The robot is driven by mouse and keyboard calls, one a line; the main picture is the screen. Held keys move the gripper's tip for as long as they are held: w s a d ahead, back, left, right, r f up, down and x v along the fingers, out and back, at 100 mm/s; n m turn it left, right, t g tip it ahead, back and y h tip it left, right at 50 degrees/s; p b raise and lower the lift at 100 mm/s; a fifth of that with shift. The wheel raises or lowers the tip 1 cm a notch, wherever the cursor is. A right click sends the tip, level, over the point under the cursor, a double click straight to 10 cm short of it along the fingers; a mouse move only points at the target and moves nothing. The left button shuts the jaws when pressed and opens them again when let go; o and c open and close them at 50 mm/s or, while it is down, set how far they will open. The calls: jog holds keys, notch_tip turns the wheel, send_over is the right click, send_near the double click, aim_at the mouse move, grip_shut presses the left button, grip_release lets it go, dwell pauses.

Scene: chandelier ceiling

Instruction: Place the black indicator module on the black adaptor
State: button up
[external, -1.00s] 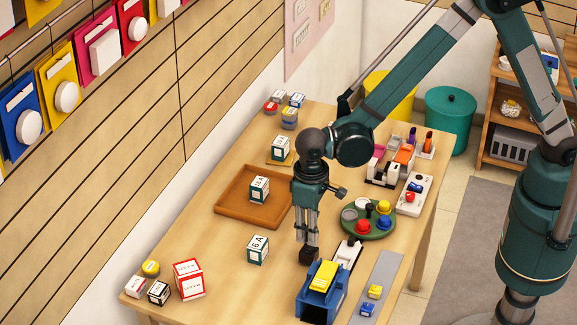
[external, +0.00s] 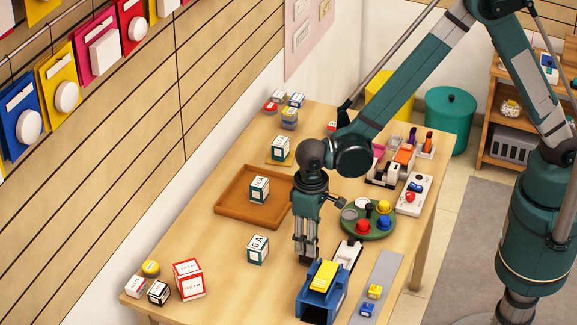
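A round green tray (external: 352,231) on the table holds several small knob-like modules. A small black one (external: 369,208) stands near its back middle, among grey, yellow, red and blue ones; I take it to be the black indicator module. A white strip (external: 350,250) with small dark parts lies just in front of the tray. I cannot tell which thing is the black adaptor. My gripper (external: 306,259) points straight down, left of the white strip and behind the blue box. Its dark fingertips are close to the tabletop. They are too small to show whether they hold anything.
A blue box with a yellow top (external: 322,281) stands at the front. A grey mat (external: 383,277) carries small yellow and blue pieces. A brown tray (external: 232,212) holds a labelled cube. Another cube (external: 258,250) stands left of my gripper.

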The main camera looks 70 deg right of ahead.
jog(key=shift+r, duration=0.15)
notch_tip(320, 180, up, 12)
jog(key=p, duration=0.1)
dwell(0.9)
dwell(0.6)
